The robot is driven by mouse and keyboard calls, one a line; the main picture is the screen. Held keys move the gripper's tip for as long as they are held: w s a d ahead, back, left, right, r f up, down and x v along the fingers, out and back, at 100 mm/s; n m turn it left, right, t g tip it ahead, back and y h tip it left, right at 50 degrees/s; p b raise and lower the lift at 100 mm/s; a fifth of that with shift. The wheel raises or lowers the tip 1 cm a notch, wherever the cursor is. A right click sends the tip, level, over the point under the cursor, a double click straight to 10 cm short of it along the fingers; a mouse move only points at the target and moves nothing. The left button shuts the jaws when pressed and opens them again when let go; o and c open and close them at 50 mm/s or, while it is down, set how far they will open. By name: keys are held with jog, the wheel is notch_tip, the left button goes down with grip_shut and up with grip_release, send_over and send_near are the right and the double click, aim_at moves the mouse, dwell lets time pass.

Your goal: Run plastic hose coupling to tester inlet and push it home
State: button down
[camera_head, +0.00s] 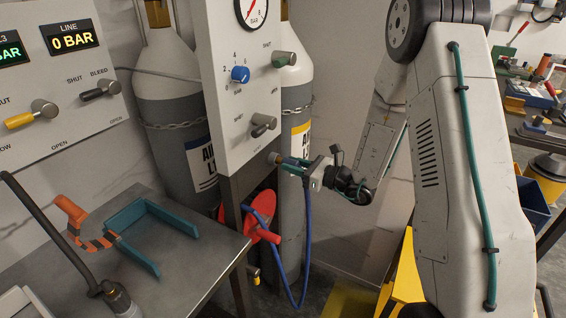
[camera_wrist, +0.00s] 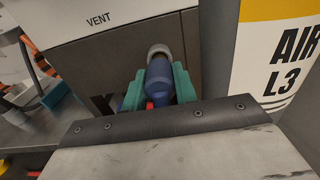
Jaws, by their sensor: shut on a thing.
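My gripper (camera_head: 290,163) is at the lower front of the tester panel (camera_head: 232,130), its teal fingers shut on the blue plastic hose coupling (camera_wrist: 158,88). In the wrist view the gripper (camera_wrist: 157,84) has one finger on each side of the coupling. The tester inlet (camera_wrist: 158,51), a pale metal ring under the VENT label, sits directly at the coupling's far end. The two look in line and touching; I cannot tell how deep the coupling sits. The blue hose (camera_head: 307,235) hangs down from my gripper and loops back up to a red reel (camera_head: 267,212).
Grey gas cylinders (camera_head: 175,115) chained to the wall stand behind the panel. The metal bench (camera_head: 190,265) at left carries a teal bracket (camera_head: 140,262), an orange clamp-like tool (camera_head: 72,212) and a dark hose (camera_head: 50,235). Knobs (camera_head: 240,74) project from the panel above the inlet.

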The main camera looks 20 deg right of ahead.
jog(key=shift+v, duration=1.8)
jog(key=shift+s+d, duration=0.1)
jog(key=shift+s, duration=0.05)
